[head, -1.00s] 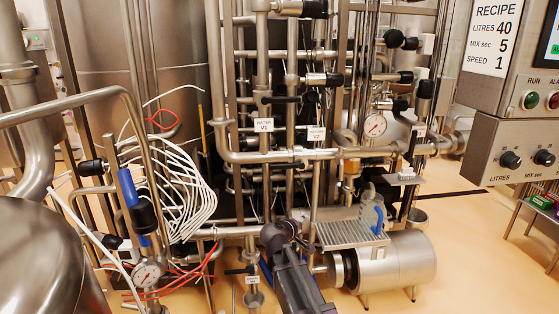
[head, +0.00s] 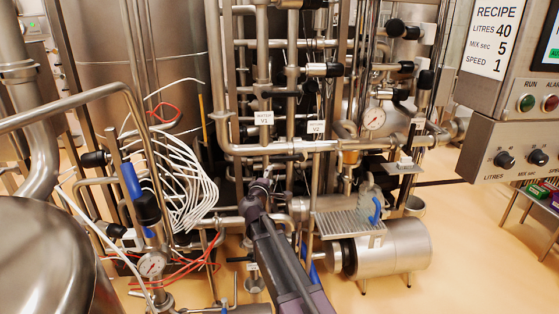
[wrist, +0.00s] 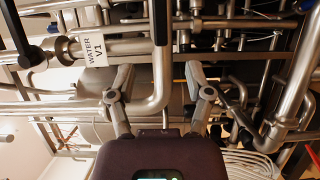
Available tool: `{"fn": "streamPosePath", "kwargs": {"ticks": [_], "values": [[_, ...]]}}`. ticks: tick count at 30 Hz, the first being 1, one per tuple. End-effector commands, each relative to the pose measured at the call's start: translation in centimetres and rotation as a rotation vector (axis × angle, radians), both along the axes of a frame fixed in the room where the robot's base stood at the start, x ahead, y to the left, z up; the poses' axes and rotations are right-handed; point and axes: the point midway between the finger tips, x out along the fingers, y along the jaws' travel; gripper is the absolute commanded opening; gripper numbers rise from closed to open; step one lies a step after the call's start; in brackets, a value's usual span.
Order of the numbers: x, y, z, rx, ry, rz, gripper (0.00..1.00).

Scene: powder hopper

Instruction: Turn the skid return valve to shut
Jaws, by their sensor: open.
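A white tag reading V2 (head: 316,127), its upper line too small to read surely, hangs on the pipe skid in the head view. Left of it is the WATER V1 tag (head: 263,117), also in the wrist view (wrist: 92,50). My gripper (head: 262,183) is in front of the skid below these tags. In the wrist view its two fingers (wrist: 161,80) are spread with nothing held between them. A bent steel pipe (wrist: 158,95) lies beyond the gap. A black bar (wrist: 160,22) is just above it; which valve it belongs to I cannot tell.
White cables (head: 185,185) and red wires hang left of my arm. A pressure gauge (head: 373,118) and a steel motor drum (head: 390,250) are to the right. The recipe control panel (head: 515,140) stands far right. Open floor lies at lower right.

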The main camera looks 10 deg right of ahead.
Motion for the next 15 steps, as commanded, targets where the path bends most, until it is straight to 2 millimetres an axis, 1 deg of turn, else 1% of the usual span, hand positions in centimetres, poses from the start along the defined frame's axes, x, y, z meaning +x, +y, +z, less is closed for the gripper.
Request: {"fn": "streamPosePath", "kwargs": {"ticks": [5,8,15], "values": [[0.7,-0.2,0.0,0.001,0.0,0.0,0.66],[1.5,-0.5,0.0,0.001,0.001,-0.001,0.66],[4.4,-1.7,0.0,0.001,0.001,-0.002,0.66]]}}
